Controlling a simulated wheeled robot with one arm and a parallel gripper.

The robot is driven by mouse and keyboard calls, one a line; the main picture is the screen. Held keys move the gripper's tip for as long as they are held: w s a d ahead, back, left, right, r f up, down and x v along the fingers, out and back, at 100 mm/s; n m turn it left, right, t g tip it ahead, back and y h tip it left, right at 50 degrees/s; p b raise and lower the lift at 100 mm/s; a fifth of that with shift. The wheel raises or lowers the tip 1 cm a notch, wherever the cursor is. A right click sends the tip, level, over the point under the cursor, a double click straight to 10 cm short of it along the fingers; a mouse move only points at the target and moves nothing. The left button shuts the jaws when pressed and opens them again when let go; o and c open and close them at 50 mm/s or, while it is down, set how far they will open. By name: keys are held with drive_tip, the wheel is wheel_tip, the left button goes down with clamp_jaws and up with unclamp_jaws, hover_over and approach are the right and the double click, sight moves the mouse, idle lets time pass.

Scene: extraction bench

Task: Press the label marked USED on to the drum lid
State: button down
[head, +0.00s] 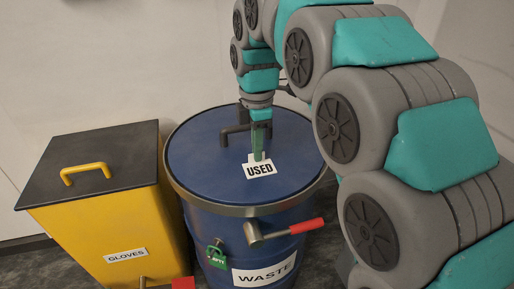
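The white label marked USED (260,171) is at the front right part of the blue drum lid (205,165). It looks flat against the lid, but a small gap under it cannot be ruled out. My gripper (260,153) points straight down, its green fingertips at the label's back edge. The fingers look close together, and only a narrow side of them shows. Whether they pinch the label or only touch it is hidden. The drum (214,225) stands upright with its lid on.
A dark handle (236,130) stands on the lid behind the label. A red-gripped lever (304,227) and a green padlock (216,254) stick out at the drum's front, above a WASTE sign (263,273). A yellow GLOVES bin (103,225) stands at left. My arm fills the right.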

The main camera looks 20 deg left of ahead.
drive_tip(key=shift+f, duration=0.1)
drive_tip(key=c, duration=1)
unclamp_jaws()
drive_tip(key=shift+r, duration=3.95)
